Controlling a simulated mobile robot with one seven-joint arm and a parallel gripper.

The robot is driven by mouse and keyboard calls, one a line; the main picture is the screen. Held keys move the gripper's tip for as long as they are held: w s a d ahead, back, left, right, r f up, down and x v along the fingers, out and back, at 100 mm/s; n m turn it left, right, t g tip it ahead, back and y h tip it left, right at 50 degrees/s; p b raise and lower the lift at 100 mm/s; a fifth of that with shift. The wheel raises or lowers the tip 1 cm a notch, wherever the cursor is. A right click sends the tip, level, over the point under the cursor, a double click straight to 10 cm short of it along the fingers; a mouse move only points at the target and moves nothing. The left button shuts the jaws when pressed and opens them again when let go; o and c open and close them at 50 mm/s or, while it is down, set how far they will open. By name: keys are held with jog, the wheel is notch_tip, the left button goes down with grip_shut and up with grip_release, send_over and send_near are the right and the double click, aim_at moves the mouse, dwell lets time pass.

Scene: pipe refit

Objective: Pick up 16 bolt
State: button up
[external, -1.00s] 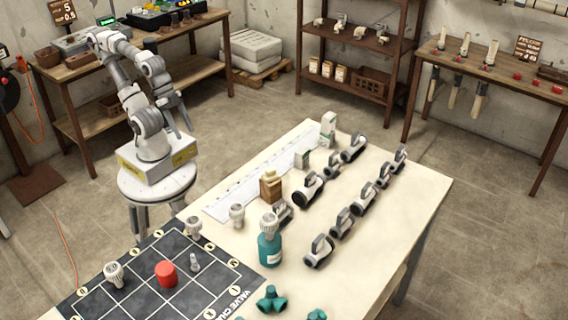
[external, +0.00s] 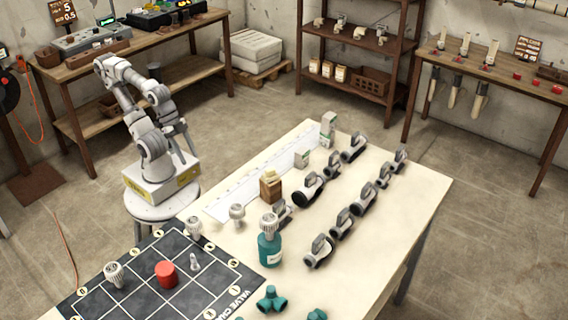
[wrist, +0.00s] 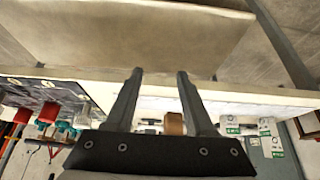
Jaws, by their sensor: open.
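No bolt marked 16 can be made out in either view. A small grey upright piece (external: 195,262) stands on the dark grid mat (external: 228,298), but I cannot tell whether it is a bolt. My gripper (wrist: 160,72) is open and empty in the wrist view, its two dark fingers apart with nothing between them. In the external view my arm is bent over its base at the table's far left side, with the gripper hanging low, clear of the objects on the table.
The pale table (external: 392,222) holds several grey valve-like pieces, a teal bottle (external: 270,250), a red cylinder (external: 167,275) and a brown block (external: 270,189). A wooden shelf (external: 350,85) and workbenches line the walls. Floor to the right is clear.

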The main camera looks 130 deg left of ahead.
aim_at(193, 257)
dwell(0.8)
